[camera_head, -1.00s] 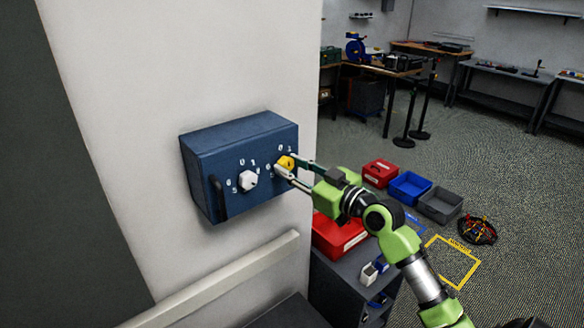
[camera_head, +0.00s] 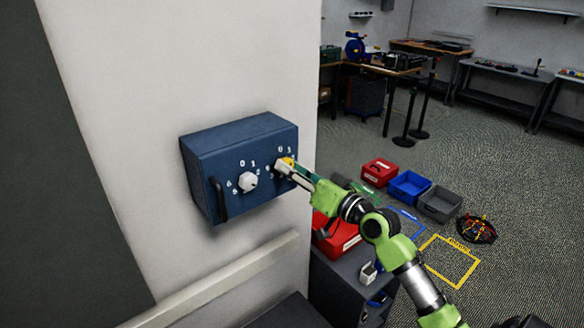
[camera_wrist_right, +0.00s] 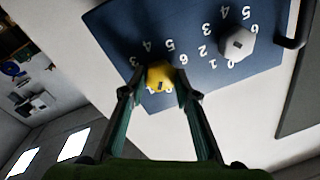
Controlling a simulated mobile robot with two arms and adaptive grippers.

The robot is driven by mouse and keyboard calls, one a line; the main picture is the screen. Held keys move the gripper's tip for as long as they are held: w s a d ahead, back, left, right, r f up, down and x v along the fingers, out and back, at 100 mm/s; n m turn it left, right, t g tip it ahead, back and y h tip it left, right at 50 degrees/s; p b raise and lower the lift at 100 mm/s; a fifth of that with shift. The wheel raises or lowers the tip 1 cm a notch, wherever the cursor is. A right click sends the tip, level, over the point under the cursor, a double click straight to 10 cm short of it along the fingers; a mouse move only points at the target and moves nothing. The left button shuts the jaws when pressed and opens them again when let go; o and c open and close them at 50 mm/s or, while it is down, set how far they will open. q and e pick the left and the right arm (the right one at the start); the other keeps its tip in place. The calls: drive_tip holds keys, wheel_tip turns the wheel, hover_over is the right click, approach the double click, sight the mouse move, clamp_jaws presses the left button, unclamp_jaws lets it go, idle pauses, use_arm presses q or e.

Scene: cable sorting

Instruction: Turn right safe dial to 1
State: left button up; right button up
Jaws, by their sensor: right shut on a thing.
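The blue safe (camera_head: 236,150) is mounted on the white wall, with a dark handle on its left side. Its right dial (camera_head: 289,161) is yellow and partly hidden by my right gripper (camera_head: 285,168). In the right wrist view the yellow dial (camera_wrist_right: 160,77) sits between the two fingers of my right gripper (camera_wrist_right: 158,88), which is shut on it. Numbers ring the dial, some covered by the fingers; I cannot tell which one it points to. The white left dial (camera_head: 248,181) also shows in the right wrist view (camera_wrist_right: 237,44). My left gripper is not in view.
A pale rail (camera_head: 220,280) runs along the wall below the safe. A grey cabinet with a red box (camera_head: 335,235) stands below right. Red, blue (camera_head: 409,187) and grey bins lie on the floor.

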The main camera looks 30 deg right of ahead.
drive_tip(key=shift+m, duration=0.7)
drive_tip(key=o, duration=1.1)
drive_tip(key=shift+c, duration=0.2)
drive_tip(key=shift+o, duration=0.2)
drive_tip(key=shift+s, duration=0.15)
drive_tip(key=s+d, duration=0.2)
drive_tip(key=s, duration=0.9)
drive_tip(key=shift+s+f, duration=0.3)
drive_tip(key=shift+f, duration=0.1)
